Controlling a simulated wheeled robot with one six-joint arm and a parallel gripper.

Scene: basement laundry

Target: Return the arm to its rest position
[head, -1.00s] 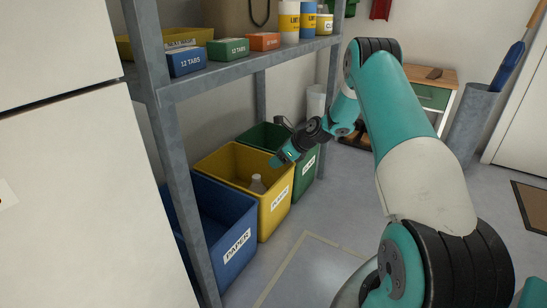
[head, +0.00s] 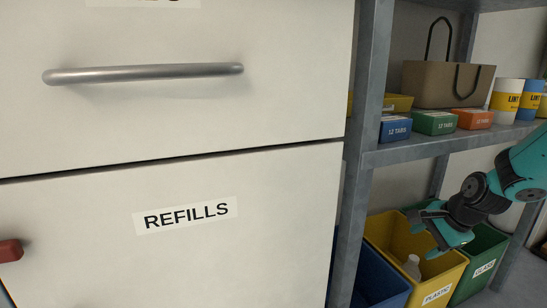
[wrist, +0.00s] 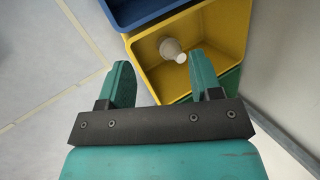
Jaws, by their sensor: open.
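My gripper (head: 436,229) is at the right of the head view, above the yellow plastic bin (head: 443,295). In the wrist view my gripper (wrist: 160,82) has its two teal fingers spread apart with nothing held between them. A pale bottle (head: 412,266) is inside the yellow bin, below the fingers; in the wrist view the bottle (wrist: 171,48) lies beyond the fingertips, apart from them. My arm reaches in from the right edge of the head view, and most of it is out of the picture.
A white drawer cabinet labelled REFILLS (head: 200,260) fills the left. A grey metal shelf (head: 440,146) holds boxes, a brown bag (head: 440,84) and tubs above the bins. A blue bin (head: 378,280) and a green glass bin (head: 486,252) flank the yellow one.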

